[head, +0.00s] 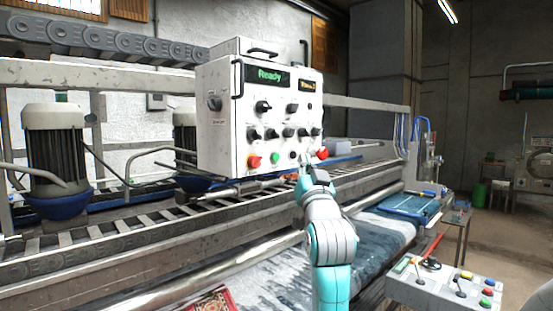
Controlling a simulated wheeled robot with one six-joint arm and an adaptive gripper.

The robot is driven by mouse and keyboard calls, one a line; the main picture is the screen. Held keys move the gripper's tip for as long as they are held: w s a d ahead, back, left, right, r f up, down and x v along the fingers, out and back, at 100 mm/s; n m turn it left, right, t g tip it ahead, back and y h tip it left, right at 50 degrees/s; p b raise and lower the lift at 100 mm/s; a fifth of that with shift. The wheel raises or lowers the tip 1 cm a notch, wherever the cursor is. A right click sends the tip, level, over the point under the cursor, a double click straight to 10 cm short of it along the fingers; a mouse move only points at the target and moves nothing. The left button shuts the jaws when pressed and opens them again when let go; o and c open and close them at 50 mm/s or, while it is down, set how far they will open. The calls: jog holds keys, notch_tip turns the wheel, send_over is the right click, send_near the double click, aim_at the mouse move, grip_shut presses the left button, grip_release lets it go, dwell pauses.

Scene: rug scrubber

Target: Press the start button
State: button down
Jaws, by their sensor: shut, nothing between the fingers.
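The white control box (218,120) hangs over the machine in the upper middle of the head view. Its front shows a green "Ready" display, a smaller amber display and several black knobs. Along its lower edge are a red button (254,161), a green button (275,156) and a large red button (322,153) at the right. No readable label marks which is the start button. My gripper (304,168) is shut and empty, just in front of the box's lower edge, right of the green button and left of the large red one. The fingertips are small, and contact cannot be told.
A roller conveyor frame (120,235) runs across behind and below the box. A motor (55,150) stands at the left. A grey console (440,290) with levers and coloured buttons is at lower right. Open floor (510,235) shows at the right.

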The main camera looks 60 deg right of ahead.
aim_at(276, 157)
jog(key=shift+w+d, duration=0.25)
jog(key=shift+w, duration=0.75)
jog(key=shift+w+d, duration=0.25)
jog(key=shift+w, duration=0.8)
jog(key=shift+w+d, duration=0.25)
jog(key=shift+w, duration=0.75)
jog(key=shift+w, duration=0.1)
jog(key=shift+w, duration=0.3)
